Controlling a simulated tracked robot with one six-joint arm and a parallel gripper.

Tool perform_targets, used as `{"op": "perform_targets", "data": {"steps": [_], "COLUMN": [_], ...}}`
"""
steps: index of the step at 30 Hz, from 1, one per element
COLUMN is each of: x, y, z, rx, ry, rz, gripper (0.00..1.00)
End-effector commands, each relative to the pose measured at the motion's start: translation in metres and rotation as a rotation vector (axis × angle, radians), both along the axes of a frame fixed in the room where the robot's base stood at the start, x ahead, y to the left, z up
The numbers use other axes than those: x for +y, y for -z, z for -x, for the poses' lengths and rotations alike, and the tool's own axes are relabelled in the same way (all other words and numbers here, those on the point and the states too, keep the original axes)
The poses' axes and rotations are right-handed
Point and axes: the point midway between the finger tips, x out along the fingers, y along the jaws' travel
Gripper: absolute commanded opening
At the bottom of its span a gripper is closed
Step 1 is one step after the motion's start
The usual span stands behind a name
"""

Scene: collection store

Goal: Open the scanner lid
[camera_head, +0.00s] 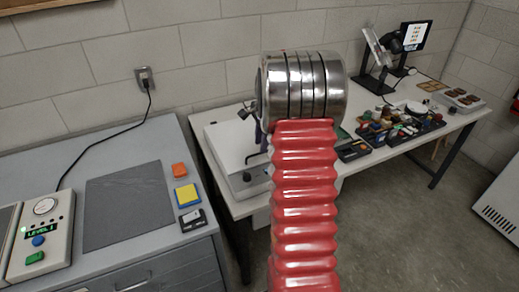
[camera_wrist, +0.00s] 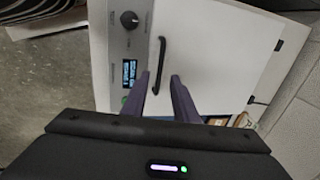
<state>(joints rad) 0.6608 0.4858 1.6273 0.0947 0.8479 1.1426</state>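The scanner (camera_head: 222,150) is a white box on the table, partly hidden behind my red arm in the head view. In the wrist view its grey control panel (camera_wrist: 122,50) has a dark knob and a lit display. Its white lid (camera_wrist: 225,50) looks flat and closed, with a black bar handle (camera_wrist: 160,58) near the panel side. My gripper (camera_wrist: 159,78) is open, its two purple fingers pointing at the handle. The handle's lower end shows between the fingertips; I cannot tell whether they touch it. In the head view my gripper is mostly hidden by the arm.
A grey cabinet (camera_head: 125,255) at left bears a control box (camera_head: 40,235), a dark mat (camera_head: 128,205) and coloured blocks. Right of the scanner, the white table (camera_head: 455,122) holds a tray of small coloured items (camera_head: 400,122) and a stand with a screen (camera_head: 414,36).

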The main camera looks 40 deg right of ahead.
Motion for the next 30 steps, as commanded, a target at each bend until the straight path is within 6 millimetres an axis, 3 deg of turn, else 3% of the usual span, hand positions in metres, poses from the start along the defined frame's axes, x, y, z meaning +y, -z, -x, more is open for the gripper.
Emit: {"op": "perform_targets", "data": {"steps": [7, 19, 30], "x": [-0.001, -0.002, -0.002], "y": [0.030, 0.035, 0.035], "z": [-0.006, -0.007, -0.007], "rx": [0.001, -0.001, -0.001], "ry": [0.000, 0.000, 0.000], "rz": [-0.001, 0.000, 0.000], "gripper": [0.26, 0.26, 0.00]}}
